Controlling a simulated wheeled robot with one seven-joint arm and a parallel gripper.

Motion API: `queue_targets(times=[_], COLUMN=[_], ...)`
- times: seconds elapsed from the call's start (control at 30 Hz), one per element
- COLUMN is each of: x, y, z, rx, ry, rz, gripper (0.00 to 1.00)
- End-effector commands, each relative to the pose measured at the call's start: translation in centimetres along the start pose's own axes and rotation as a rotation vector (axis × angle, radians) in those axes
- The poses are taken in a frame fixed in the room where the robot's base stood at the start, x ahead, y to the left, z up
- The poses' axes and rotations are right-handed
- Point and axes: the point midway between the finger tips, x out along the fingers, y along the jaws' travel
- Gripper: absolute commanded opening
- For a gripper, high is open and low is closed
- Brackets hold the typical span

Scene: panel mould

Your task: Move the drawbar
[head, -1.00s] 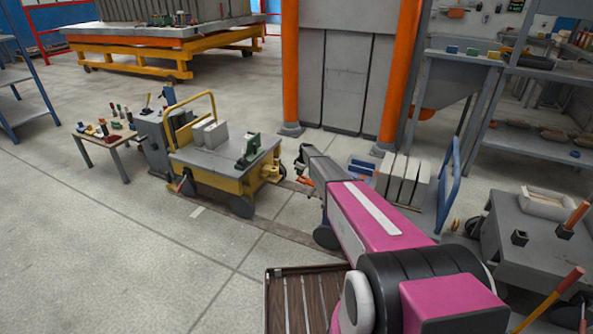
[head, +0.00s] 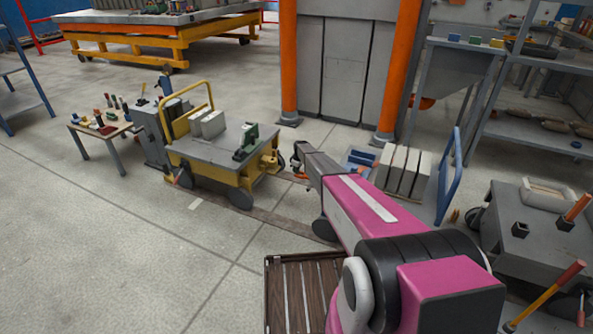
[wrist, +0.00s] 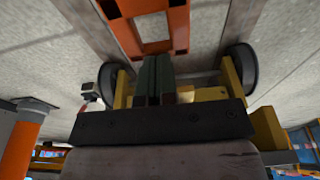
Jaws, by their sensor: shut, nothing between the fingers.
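The yellow cart (head: 215,158) with a grey deck stands left of centre in the head view. Its yellow end frames and dark wheels also show in the wrist view (wrist: 240,70). An orange frame with an open loop, which looks like the drawbar (wrist: 150,22), lies at the top of the wrist view; a small orange part shows by my gripper in the head view. My gripper (wrist: 155,57) is shut and empty, its dark fingers side by side just below the loop in the picture. I cannot tell whether they touch it.
A small table (head: 104,133) with coloured items stands left of the cart. A rack of pale panels (head: 405,172) with a blue handle is right of my arm. A slatted wooden surface (head: 291,285) lies at the front. Open floor is at front left.

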Motion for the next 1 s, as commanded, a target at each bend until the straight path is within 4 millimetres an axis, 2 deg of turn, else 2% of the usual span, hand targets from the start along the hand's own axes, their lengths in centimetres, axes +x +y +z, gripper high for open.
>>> queue_targets(times=[0.03, 0.3, 0.53, 0.77, 1.0], x=[0.8, 1.0, 0.2, -3.4, -8.3], y=[0.0, 0.0, -0.1, -0.1, -0.1], z=[0.0, 0.1, 0.1, 0.1, 0.1], rx=[0.000, 0.000, 0.000, 0.000, 0.000], ry=[-0.001, -0.002, -0.002, 0.000, 0.001], rz=[-0.002, -0.004, -0.004, -0.001, 0.001], gripper=[0.00, 0.00, 0.00, 0.00, 0.00])
